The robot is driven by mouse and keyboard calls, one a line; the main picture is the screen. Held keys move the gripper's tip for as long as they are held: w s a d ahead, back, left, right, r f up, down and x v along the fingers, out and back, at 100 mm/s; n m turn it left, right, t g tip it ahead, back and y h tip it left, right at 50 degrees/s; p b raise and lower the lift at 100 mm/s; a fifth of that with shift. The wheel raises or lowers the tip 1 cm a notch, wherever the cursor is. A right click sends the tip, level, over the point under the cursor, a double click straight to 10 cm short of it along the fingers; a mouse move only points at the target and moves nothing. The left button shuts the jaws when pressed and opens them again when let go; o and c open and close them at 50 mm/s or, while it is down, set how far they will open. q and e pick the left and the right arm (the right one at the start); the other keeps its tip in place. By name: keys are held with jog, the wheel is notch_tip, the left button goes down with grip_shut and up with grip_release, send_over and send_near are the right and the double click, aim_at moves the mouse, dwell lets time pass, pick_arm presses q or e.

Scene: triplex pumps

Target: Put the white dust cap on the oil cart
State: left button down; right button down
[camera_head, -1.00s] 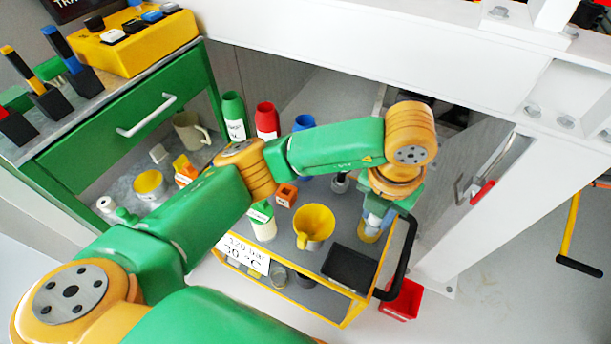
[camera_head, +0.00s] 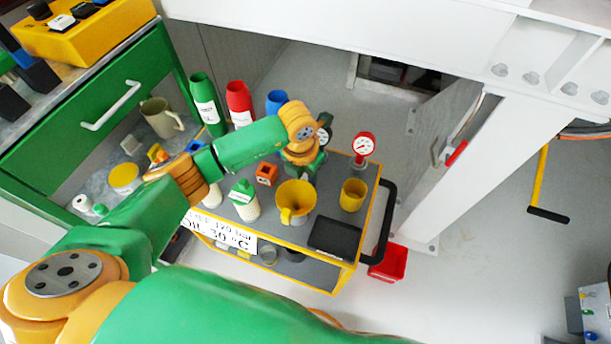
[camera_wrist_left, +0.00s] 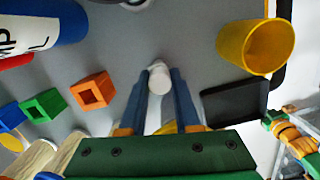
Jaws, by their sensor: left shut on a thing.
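The oil cart (camera_head: 327,203) has a grey top with yellow edges and stands in the middle of the head view. My left gripper (camera_wrist_left: 160,82) is over the cart top, shut on a small white round piece, which looks like the white dust cap (camera_wrist_left: 160,76). The cap sits between the two blue fingertips, with grey cart surface around it in the wrist view. I cannot tell whether it touches the surface. In the head view the arm's wrist hides the fingertips and cap. My right gripper is not in view.
Near the gripper on the cart are a yellow jug (camera_head: 292,203), a yellow cup (camera_head: 353,196), a red gauge (camera_head: 364,147), an orange block (camera_head: 266,174) and a black tray (camera_head: 334,237). Bottles, including a red one (camera_head: 239,104), stand at the back left. A white post (camera_head: 455,170) rises at the right.

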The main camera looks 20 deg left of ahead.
pick_arm(q)
jog(key=shift+f, duration=0.1)
jog(key=c, duration=0.6)
grip_release()
jog(key=shift+r, duration=0.45)
jog(key=r, duration=0.3)
jog(key=s+r, duration=0.1)
jog(key=r, duration=0.7)
jog(key=shift+s+a+r+p, duration=0.15)
jog(key=shift+s+r+p, duration=0.05)
jog(key=shift+p, duration=0.15)
